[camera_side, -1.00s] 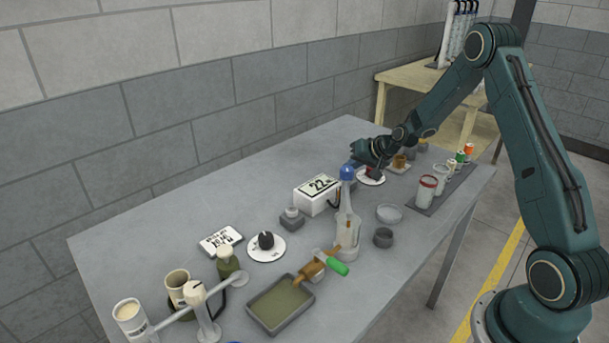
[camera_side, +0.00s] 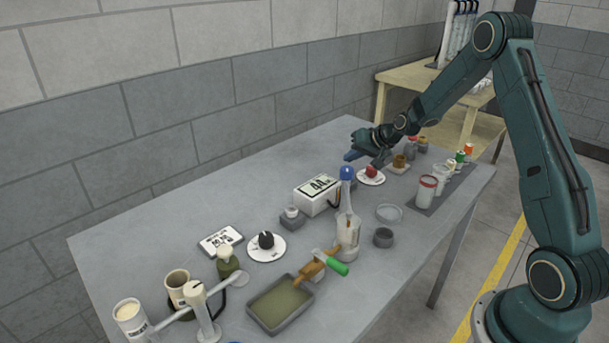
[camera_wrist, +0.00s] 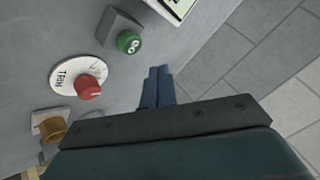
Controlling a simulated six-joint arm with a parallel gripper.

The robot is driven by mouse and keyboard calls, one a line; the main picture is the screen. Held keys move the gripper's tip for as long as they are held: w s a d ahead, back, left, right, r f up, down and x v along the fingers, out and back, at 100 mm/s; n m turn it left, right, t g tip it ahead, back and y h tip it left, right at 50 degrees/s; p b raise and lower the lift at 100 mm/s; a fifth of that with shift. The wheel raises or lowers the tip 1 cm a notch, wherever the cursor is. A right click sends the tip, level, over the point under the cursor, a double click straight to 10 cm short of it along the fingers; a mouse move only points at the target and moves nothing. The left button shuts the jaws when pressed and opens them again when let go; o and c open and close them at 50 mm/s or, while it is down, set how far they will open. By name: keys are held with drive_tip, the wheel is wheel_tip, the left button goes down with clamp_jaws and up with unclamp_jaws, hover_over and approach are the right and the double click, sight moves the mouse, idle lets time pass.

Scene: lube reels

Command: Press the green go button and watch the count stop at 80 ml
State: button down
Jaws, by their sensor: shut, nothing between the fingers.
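The green go button (camera_wrist: 129,42) shows in the wrist view, on a small grey block (camera_wrist: 112,26). I cannot make it out in the side view. The white counter box (camera_side: 317,194) has a display that seems to read 44, with small unclear marks after it. My gripper (camera_side: 348,157) is shut and empty above the table, near the red knob on its white dial. In the wrist view my blue fingers (camera_wrist: 158,72) lie together, apart from the green button, which is up and left of them.
The red knob (camera_wrist: 89,87) sits on a white TRIM dial. Several jars stand on a dark mat (camera_side: 424,207) at right. A green tray (camera_side: 281,303) and a black-knobbed dial (camera_side: 266,248) are nearer.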

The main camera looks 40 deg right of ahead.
drive_tip(key=shift+r, duration=1.15)
drive_tip(key=shift+a+r, duration=0.1)
drive_tip(key=shift+s+a+r, duration=0.1)
drive_tip(key=shift+a+r, duration=0.05)
drive_tip(key=shift+r, duration=0.05)
drive_tip(key=s+a+r+n+g, duration=0.2)
drive_tip(key=s+a+r+n, duration=0.3)
drive_tip(key=s+a+r, duration=0.9)
drive_tip(key=s+a+r+n, duration=0.1)
drive_tip(key=s+a, duration=0.2)
drive_tip(key=s, duration=0.8)
drive_tip(key=s+a+r+n+g+h, duration=0.1)
drive_tip(key=s+a, duration=0.3)
drive_tip(key=s, duration=0.6)
drive_tip(key=shift+s+r+n+g, duration=0.3)
drive_tip(key=shift+s+r+n, duration=0.1)
drive_tip(key=shift+r, duration=0.25)
